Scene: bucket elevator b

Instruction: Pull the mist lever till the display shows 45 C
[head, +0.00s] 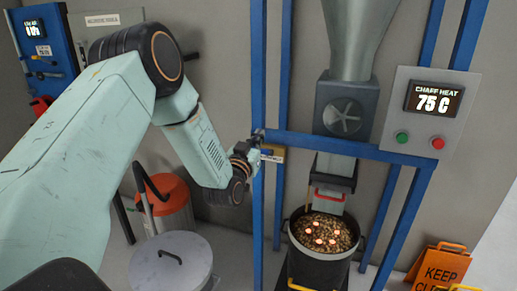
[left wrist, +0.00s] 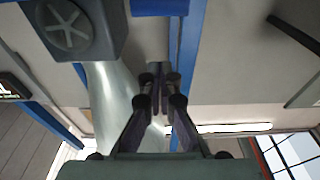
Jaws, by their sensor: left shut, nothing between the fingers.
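The display (head: 434,99) on the grey panel at right reads "CHAFF HEAT 75 C". My left gripper (head: 258,137) is shut and empty, at the blue frame post in the head view. In the left wrist view its closed fingers (left wrist: 160,76) point up past the blue post, with nothing between them. A small yellow-edged label plate (head: 272,155) sits on the frame just beside the gripper; its text is too small to read. I cannot make out the mist lever; it may be hidden by the gripper. My right gripper is not in view.
The blue frame (head: 340,146) surrounds a grey chute with a fan housing (head: 343,116). Below stands a black bucket (head: 323,271) of brown pieces with several glowing spots. A grey lidded bin (head: 185,270), an orange-topped drum (head: 163,195) and an orange floor sign (head: 440,265) stand around.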

